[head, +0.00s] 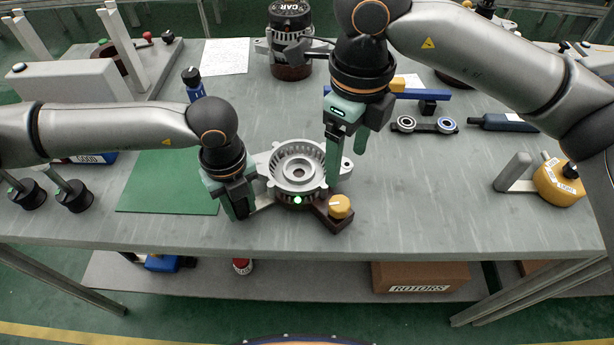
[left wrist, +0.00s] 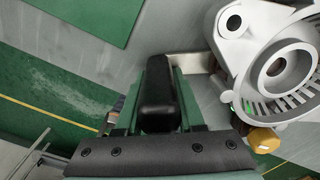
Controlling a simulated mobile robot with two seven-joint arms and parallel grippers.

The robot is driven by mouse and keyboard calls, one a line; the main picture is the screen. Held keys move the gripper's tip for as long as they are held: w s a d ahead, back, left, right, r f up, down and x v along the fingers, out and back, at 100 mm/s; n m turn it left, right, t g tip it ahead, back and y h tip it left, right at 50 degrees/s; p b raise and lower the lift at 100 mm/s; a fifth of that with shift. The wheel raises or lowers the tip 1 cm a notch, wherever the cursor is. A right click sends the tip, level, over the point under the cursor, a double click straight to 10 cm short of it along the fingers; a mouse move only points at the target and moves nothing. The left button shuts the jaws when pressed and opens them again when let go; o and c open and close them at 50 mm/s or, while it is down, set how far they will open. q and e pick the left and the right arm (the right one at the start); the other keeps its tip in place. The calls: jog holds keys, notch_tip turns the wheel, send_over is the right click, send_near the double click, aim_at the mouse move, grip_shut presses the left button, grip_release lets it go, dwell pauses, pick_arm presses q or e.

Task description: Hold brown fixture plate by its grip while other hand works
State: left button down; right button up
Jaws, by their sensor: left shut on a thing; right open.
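The brown fixture plate (head: 333,218) lies on the bench under a silver alternator housing (head: 299,166), which hides most of it. A yellow knob (head: 340,206) sits on its front right arm, and a small green light shows at its front. My left gripper (head: 240,208) is shut on the plate's black grip, left of the housing. In the left wrist view the black grip (left wrist: 158,95) lies between the fingers, with a metal stem (left wrist: 188,66) leading toward the housing (left wrist: 275,55). My right gripper (head: 347,163) is open, with its fingers at the housing's right side; contact is unclear.
A green mat (head: 165,185) lies to the left. A finished alternator (head: 290,40) stands at the back. The bench front right is clear.

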pick_arm(q)
jog(key=shift+c, duration=2.2)
grip_release()
jog(key=shift+r, duration=0.15)
notch_tip(320, 180, up, 12)
jog(key=shift+f, duration=0.1)
jog(key=shift+s, duration=0.1)
